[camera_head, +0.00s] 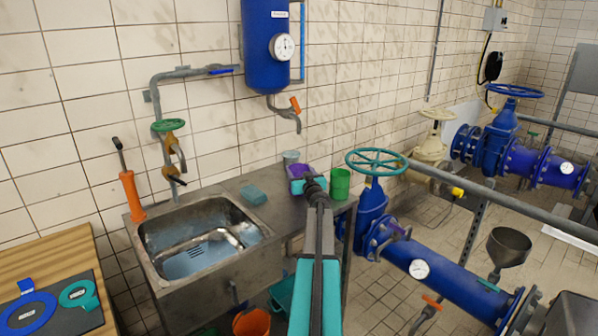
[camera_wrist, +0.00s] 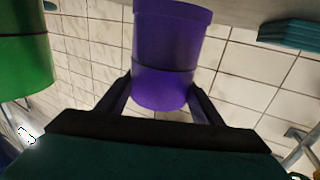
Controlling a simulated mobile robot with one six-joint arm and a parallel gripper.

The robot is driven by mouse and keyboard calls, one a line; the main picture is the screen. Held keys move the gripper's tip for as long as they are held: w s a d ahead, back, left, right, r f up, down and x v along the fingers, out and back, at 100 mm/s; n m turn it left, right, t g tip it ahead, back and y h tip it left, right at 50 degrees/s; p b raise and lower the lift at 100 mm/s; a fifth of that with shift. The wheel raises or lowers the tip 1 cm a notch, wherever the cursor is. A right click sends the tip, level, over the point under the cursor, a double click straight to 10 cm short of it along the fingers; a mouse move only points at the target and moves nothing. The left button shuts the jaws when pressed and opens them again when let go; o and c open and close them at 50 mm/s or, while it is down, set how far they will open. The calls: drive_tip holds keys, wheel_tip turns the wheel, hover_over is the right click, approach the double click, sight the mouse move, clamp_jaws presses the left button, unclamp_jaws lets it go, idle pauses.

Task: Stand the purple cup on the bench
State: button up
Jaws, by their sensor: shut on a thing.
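The purple cup (camera_head: 297,171) is at the back of the grey metal bench (camera_head: 262,213), to the right of the sink. My gripper (camera_wrist: 160,92) is shut on the purple cup (camera_wrist: 170,45), with one finger on each side of it in the wrist view. My gripper partly hides the cup in the head view. The wrist view is upside down, with the bench surface (camera_wrist: 240,10) along its top. I cannot tell whether the cup touches the bench.
A green cup (camera_head: 340,184) stands close to the right of the purple cup. A small grey cup (camera_head: 291,157) is behind it. A teal sponge (camera_head: 253,195) lies to the left, by the sink (camera_head: 150,240). A blue valve with a green handwheel (camera_head: 377,162) rises beside the bench's right end.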

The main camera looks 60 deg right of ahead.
drive_tip(key=shift+f+b, duration=0.6)
drive_tip(key=shift+b, duration=0.8)
drive_tip(key=o, duration=1.4)
drive_tip(key=shift+r+p, duration=0.4)
drive_tip(key=shift+p, duration=0.3)
drive_tip(key=shift+r+p, duration=0.35)
drive_tip(key=shift+p, duration=0.5)
drive_tip(key=shift+s+a+f+b, duration=0.2)
drive_tip(key=shift+s+a+b, duration=0.05)
drive_tip(key=shift+a+b, duration=0.05)
drive_tip(key=b+v, duration=0.3)
drive_tip(key=v, duration=0.8)
drive_tip(key=shift+s, duration=0.15)
